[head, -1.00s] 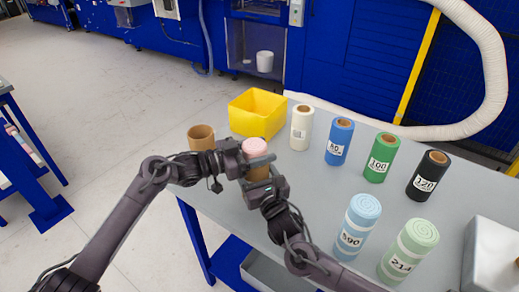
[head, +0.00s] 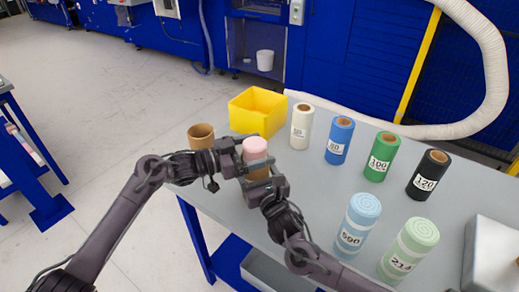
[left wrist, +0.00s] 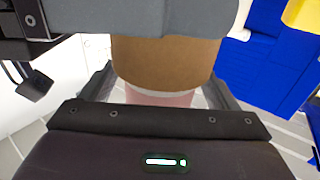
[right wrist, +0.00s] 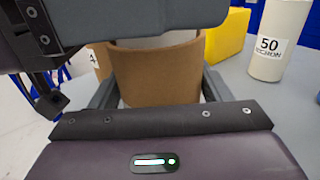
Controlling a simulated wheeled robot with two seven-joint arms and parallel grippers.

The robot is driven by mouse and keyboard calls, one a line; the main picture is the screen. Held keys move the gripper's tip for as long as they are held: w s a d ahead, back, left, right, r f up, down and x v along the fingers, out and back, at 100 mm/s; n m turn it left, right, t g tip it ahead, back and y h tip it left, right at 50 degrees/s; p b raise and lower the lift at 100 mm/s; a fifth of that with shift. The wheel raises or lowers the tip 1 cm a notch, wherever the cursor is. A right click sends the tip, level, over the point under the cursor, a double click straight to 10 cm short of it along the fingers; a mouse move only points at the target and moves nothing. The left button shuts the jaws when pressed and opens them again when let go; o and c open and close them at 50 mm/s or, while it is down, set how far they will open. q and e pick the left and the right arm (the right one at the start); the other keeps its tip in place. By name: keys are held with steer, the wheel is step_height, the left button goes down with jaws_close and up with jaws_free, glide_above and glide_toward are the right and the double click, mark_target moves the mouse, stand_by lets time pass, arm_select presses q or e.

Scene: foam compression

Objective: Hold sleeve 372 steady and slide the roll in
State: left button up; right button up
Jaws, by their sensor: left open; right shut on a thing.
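The pink roll (head: 255,146) stands upright with its top showing above the brown sleeve (head: 262,174) at the near left table edge. My right gripper (right wrist: 158,88) is shut on the brown sleeve (right wrist: 155,75), low down. My left gripper (head: 256,164) is open around the roll and sleeve, higher up. In the left wrist view, brown wall (left wrist: 165,62) fills the space between the fingers, and a strip of pink (left wrist: 160,98) shows past its edge. How deep the roll sits is hidden by the grippers. No 372 label is visible.
Another brown sleeve (head: 200,136) stands just left, close to my left gripper. A yellow bin (head: 257,110) is behind. White (head: 301,127), blue (head: 339,140), green (head: 381,157) and black (head: 428,175) rolls stand to the right. Light-blue (head: 357,224) and mint (head: 408,250) rolls stand nearer.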

arm_select(q)
steer(key=s+a+r, duration=0.2)
steer(key=a, duration=0.3)
steer(key=shift+a+r, duration=0.3)
steer(key=shift+r, duration=0.05)
stand_by(0.4)
steer(key=shift+s, duration=0.1)
arm_select(e)
steer(key=o, duration=1.1)
